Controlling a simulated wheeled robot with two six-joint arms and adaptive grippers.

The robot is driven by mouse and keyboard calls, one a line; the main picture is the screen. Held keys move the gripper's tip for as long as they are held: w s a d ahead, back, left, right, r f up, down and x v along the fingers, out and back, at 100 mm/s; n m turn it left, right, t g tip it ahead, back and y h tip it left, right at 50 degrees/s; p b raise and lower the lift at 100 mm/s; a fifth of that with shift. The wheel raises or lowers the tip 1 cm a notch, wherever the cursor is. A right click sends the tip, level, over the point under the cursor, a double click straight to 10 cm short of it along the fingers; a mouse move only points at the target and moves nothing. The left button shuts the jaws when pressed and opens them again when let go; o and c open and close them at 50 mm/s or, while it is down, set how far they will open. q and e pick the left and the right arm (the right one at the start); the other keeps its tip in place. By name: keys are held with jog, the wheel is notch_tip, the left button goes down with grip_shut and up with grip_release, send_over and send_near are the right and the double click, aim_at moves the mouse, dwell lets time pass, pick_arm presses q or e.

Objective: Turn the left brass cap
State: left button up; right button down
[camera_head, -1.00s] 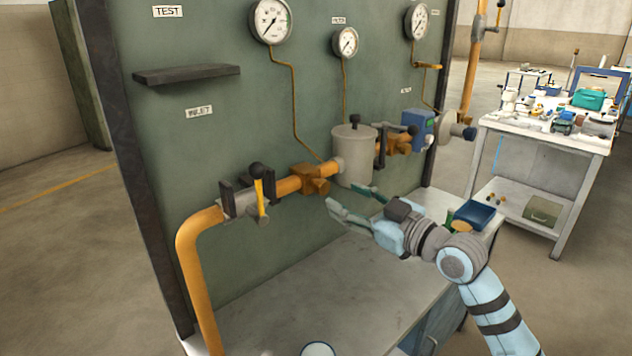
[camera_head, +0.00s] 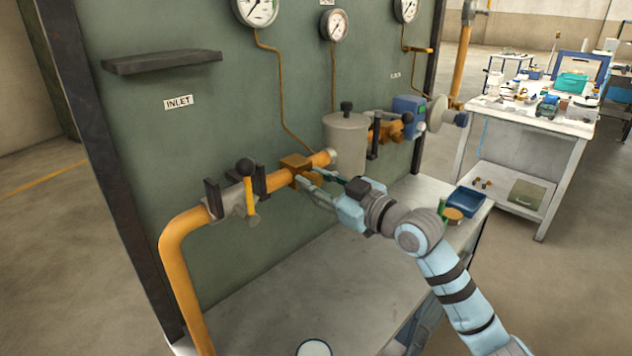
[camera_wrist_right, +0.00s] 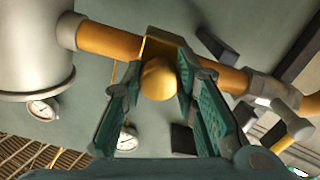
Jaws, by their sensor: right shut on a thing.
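The left brass cap (camera_wrist_right: 158,80) shows in the right wrist view as a rounded golden knob under a brass fitting on the orange pipe. In the head view the brass fitting (camera_head: 294,163) is in sight, but the cap is hidden behind my fingers. My right gripper (camera_head: 308,186) reaches in from the right, just below the fitting. In the right wrist view its green-padded fingers (camera_wrist_right: 155,92) lie on either side of the cap and are shut on it. My left gripper is not in view.
A grey cylinder (camera_head: 346,146) stands on the pipe close to the right of the fitting. A valve with a yellow lever (camera_head: 251,200) is at its left. A blue tray (camera_head: 466,202) sits on the bench's right end. The bench top (camera_head: 290,285) in front is mostly clear.

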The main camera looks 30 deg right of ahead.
jog(key=shift+r+m+p, duration=0.2)
jog(key=shift+m+p, duration=0.5)
jog(key=shift+p, duration=0.35)
jog(key=m+p, duration=0.6)
jog(key=m, duration=0.1)
jog(key=shift+p, duration=0.4)
jog(key=m+p, duration=0.3)
jog(key=m, duration=0.2)
jog(key=m+p, duration=0.2)
jog(key=m, duration=0.3)
jog(key=shift+f+m+p, duration=0.1)
jog(key=shift+m+p, duration=0.3)
jog(key=c, duration=1.2)
grip_release()
jog(key=shift+c, duration=0.2)
